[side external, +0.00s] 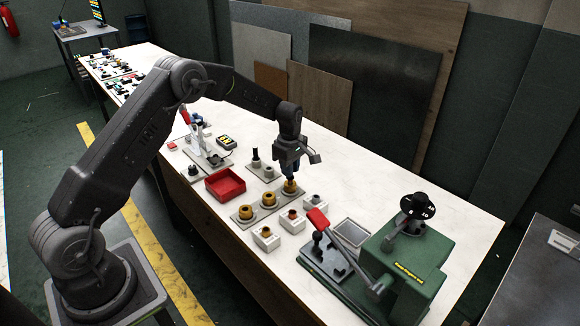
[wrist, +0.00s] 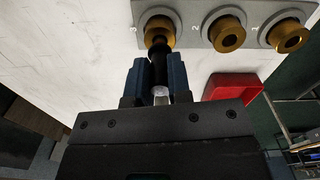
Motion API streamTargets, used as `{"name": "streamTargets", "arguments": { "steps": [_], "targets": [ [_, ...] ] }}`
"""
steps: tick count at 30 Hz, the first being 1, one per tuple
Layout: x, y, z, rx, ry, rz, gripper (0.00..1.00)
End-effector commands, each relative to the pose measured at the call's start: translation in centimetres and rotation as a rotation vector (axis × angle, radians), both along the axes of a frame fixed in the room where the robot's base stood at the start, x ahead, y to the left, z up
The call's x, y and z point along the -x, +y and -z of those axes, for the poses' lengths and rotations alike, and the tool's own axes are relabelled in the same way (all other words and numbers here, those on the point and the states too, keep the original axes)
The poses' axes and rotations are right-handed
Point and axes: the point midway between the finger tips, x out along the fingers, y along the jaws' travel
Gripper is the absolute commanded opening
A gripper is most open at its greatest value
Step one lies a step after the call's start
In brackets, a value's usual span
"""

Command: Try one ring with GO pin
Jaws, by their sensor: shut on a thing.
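My gripper (wrist: 160,68) has its blue fingers shut on a dark pin (wrist: 158,72), whose pale end shows between the fingers in the wrist view. The pin points at the brass ring marked 3 (wrist: 155,23), and its tip overlaps the ring's bore. I cannot tell how deep the tip is in it. Brass rings 2 (wrist: 228,38) and 1 (wrist: 290,39) sit beside it on a grey plate (wrist: 192,14). In the side view my gripper (side external: 290,172) is above the right end ring (side external: 290,187). Another dark pin (side external: 255,156) stands in a grey holder (side external: 264,172).
A red tray (side external: 226,185) lies left of the rings. Several white blocks (side external: 267,239) stand in front of them. A green press (side external: 410,262) with a red-handled lever (side external: 318,218) is at the right. Panels (side external: 370,90) lean behind the table.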

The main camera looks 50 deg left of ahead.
Motion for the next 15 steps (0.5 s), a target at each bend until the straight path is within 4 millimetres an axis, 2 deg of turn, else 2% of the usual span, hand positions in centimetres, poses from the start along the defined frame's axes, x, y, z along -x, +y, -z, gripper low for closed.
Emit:
{"name": "streamTargets", "arguments": {
  "steps": [15],
  "targets": [
    [-0.02,0.0,0.77,0.0,-0.001,0.0,0.0]
  ]
}}
